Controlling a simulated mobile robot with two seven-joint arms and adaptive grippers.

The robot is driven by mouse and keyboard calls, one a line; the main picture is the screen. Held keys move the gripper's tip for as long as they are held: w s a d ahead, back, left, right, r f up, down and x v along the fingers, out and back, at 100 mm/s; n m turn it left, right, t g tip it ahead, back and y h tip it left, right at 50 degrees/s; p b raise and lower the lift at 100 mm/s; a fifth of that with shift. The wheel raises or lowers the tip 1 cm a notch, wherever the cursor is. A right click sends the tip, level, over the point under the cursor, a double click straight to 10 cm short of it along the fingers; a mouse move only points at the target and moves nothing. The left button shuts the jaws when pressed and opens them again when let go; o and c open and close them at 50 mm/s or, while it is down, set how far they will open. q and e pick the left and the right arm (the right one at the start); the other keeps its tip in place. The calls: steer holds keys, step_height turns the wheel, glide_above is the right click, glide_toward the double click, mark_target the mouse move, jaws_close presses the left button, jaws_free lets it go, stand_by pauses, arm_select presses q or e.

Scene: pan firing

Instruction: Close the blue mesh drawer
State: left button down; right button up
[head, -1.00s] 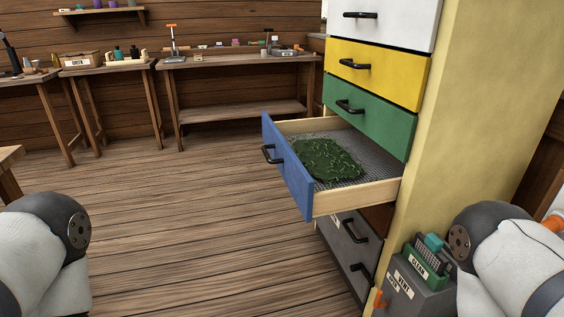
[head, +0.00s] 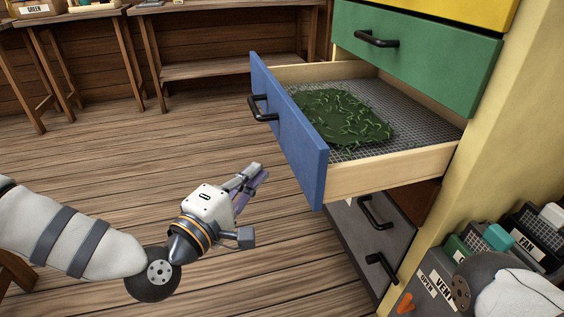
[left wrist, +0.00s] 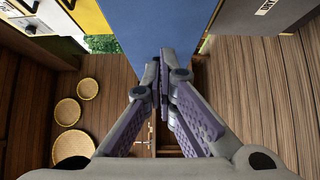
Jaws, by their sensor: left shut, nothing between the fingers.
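The blue mesh drawer (head: 290,125) stands pulled out of the yellow cabinet, with its blue front, black handle (head: 262,108) and pale wooden side showing. A dark green leafy heap (head: 345,117) lies on its mesh floor. My left gripper (head: 257,171) is shut and empty, in front of and to the left of the blue front in the head view, apart from the handle. In the left wrist view its closed fingertips (left wrist: 162,72) point toward a blue panel (left wrist: 160,28); whether they touch it I cannot tell. My right gripper is out of view.
A closed green drawer (head: 420,50) is above and a grey drawer (head: 360,240) below. A grey box labelled VENT (head: 432,278) stands at lower right. Workbenches (head: 235,70) line the back. Round woven baskets (left wrist: 73,148) show in the left wrist view.

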mark_target(295, 148)
arm_select(q)
steer(key=w+d, duration=0.4)
steer(key=d, duration=0.1)
steer(key=shift+d, duration=0.2)
steer(key=shift+w, duration=0.1)
